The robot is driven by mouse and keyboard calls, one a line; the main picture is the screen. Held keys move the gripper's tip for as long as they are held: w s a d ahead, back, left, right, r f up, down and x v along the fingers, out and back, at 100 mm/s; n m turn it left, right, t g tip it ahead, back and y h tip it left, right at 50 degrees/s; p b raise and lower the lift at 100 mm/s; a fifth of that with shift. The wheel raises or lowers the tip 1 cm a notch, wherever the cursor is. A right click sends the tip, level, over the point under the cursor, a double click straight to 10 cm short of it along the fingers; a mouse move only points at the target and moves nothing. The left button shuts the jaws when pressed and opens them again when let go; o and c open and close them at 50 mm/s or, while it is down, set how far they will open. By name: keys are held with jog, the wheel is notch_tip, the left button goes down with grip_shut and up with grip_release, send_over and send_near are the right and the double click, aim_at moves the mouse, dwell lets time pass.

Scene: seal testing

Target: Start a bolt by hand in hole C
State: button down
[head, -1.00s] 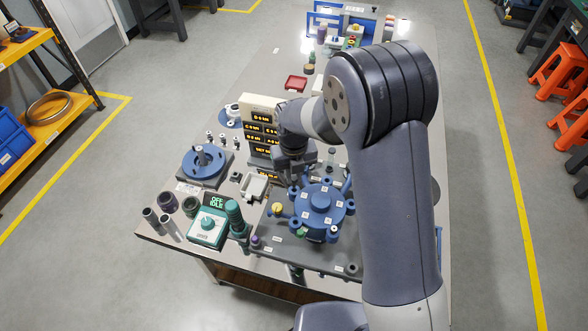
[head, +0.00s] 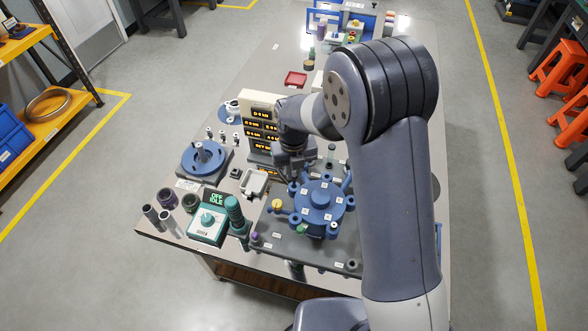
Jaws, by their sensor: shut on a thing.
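The blue round flanged fixture (head: 320,195) stands on a dark grey plate (head: 275,252), with several lugs around its rim and small white labels on top. The labels are too small to read, so I cannot tell which hole is C. My gripper (head: 296,176) points down over the fixture's upper-left edge, close to a lug there. It is shut on what seems to be a bolt, mostly hidden by the jaws and my wrist. I cannot tell whether the bolt touches a hole.
A stack of amber displays (head: 262,128) stands close behind my gripper. A white tray (head: 254,183), a teal control box reading OFF IDLE (head: 208,223) and a teal ribbed cylinder (head: 235,213) are to the left. A red tray (head: 295,79) lies farther back.

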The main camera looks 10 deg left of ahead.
aim_at(294, 174)
jog(key=shift+f+b, duration=0.7)
jog(key=shift+f, duration=0.2)
jog(key=shift+f+b, duration=0.85)
jog(key=shift+f, duration=0.1)
dwell(0.6)
jog(key=shift+m+b, duration=0.35)
jog(key=shift+m, duration=1.65)
jog(key=shift+m+b, duration=0.3)
jog(key=shift+m, duration=1.7)
